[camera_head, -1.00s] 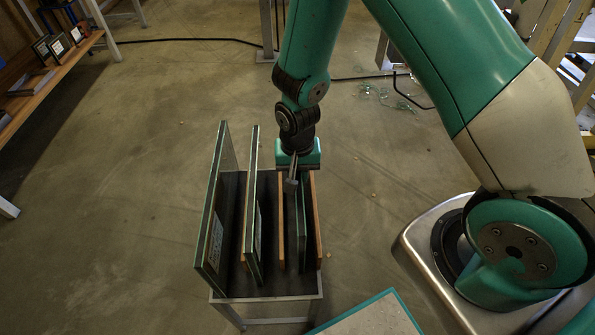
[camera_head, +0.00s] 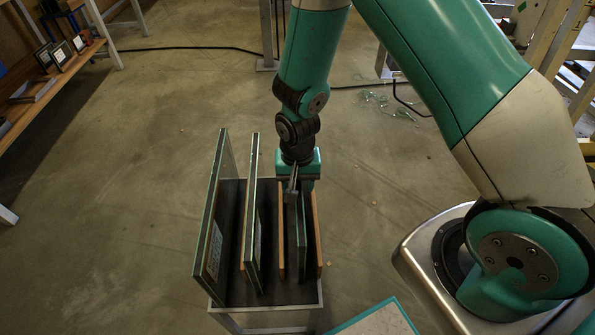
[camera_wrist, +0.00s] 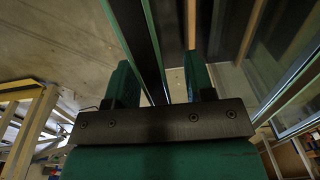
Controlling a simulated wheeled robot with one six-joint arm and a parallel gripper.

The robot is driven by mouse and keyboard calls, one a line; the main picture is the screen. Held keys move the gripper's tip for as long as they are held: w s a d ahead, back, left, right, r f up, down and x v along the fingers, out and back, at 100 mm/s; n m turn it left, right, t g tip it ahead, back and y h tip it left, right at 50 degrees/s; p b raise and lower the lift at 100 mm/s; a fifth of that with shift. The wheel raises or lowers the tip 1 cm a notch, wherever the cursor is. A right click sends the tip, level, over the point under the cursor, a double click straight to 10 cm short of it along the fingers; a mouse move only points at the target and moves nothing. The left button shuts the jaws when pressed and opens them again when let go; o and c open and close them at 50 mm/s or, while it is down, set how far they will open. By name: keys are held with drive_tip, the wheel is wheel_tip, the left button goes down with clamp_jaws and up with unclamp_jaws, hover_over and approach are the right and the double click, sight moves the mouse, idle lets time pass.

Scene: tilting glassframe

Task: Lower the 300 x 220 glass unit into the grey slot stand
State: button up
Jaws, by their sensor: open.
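The glass unit (camera_head: 302,245) stands upright, edge-on, on the right side of the grey slot stand (camera_head: 264,319), between two wooden slats. My gripper (camera_head: 293,195) is above the far end of this unit, pointing down. In the wrist view my gripper (camera_wrist: 160,90) is open, with a teal finger on each side of a glass pane with a dark face (camera_wrist: 146,45). There is a visible gap on the pane's right; contact on its left cannot be told. The pane's lower part is hidden in the slot, and no size marking is readable.
Two larger glass panes, a tall one (camera_head: 213,215) and another (camera_head: 252,210), stand upright on the left of the stand. A wooden slat (camera_head: 281,230) is close to my gripper. A pale panel (camera_head: 378,319) is at the front right. Broken glass (camera_head: 390,103) lies on the floor behind.

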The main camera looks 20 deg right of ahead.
wheel_tip(320, 180, up, 17)
drive_tip(key=p, duration=0.2)
drive_tip(key=shift+r+p, duration=0.2)
drive_tip(key=shift+p, duration=0.1)
idle(0.4)
drive_tip(key=s+a+r+n+y+p, duration=0.1)
drive_tip(key=s+r+n+p, duration=0.2)
drive_tip(key=s+r, duration=0.3)
drive_tip(key=s+a+r+n+y+p, duration=0.1)
drive_tip(key=s+r+n+p, duration=0.3)
drive_tip(key=r, duration=0.7)
drive_tip(key=s+a+r+n+y+p, duration=0.2)
drive_tip(key=s+a+r+n+p, duration=0.1)
drive_tip(key=s+r, duration=0.4)
wheel_tip(320, 180, up, 3)
drive_tip(key=shift+s+a+f+n+p, duration=0.15)
drive_tip(key=shift+s+n+p, duration=0.25)
drive_tip(key=shift+n+p, duration=0.35)
